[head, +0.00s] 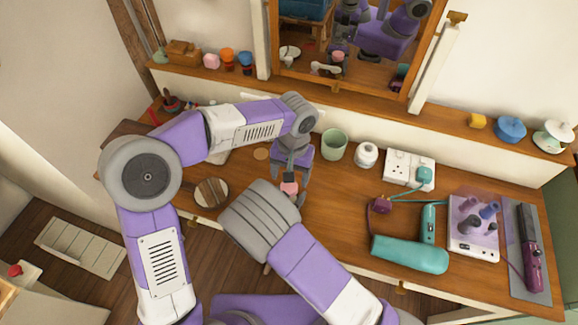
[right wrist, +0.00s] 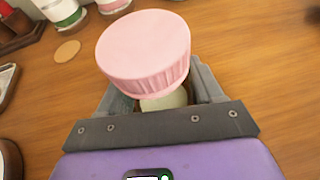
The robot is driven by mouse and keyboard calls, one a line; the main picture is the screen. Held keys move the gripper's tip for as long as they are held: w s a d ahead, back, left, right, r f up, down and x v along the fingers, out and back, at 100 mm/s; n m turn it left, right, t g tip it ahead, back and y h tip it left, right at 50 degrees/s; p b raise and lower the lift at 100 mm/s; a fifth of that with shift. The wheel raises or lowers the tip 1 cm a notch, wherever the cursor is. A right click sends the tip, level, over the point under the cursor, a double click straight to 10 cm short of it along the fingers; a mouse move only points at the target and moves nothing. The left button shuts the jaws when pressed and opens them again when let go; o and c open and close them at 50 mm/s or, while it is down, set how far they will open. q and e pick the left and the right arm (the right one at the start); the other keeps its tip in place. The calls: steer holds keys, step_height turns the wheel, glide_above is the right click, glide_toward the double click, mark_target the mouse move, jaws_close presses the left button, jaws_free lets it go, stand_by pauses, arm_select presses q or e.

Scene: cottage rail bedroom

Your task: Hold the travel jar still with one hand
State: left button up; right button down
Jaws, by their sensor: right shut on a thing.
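The travel jar, with a ribbed pink lid and a pale body, fills the middle of the right wrist view (right wrist: 146,50). My right gripper (right wrist: 160,100) is shut on the body below the lid, and the jar looks slightly tilted in that view. In the head view the pink lid (head: 289,188) shows just beyond the grey part of my right arm, which hides most of the right gripper. My left gripper (head: 291,172) is in the head view, just beyond the lid, its fingers apart. It does not show in the right wrist view, and no finger touches the lid there.
A teal hair dryer (head: 410,254), a socket block (head: 409,168) and a clear organiser (head: 473,225) crowd the right side.

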mark_target(289, 186)
arm_select(q)
steer(key=n, duration=0.4)
steer(key=shift+w+r, duration=0.15)
steer(key=shift+w, duration=0.25)
steer(key=n, duration=0.3)
steer(key=w+n, duration=0.1)
steer(key=shift+a+r+n+t+h, duration=0.1)
steer(key=shift+a+n+t+h, duration=0.05)
steer(key=shift+n+t+h, duration=0.2)
steer(key=shift+f, duration=4.05)
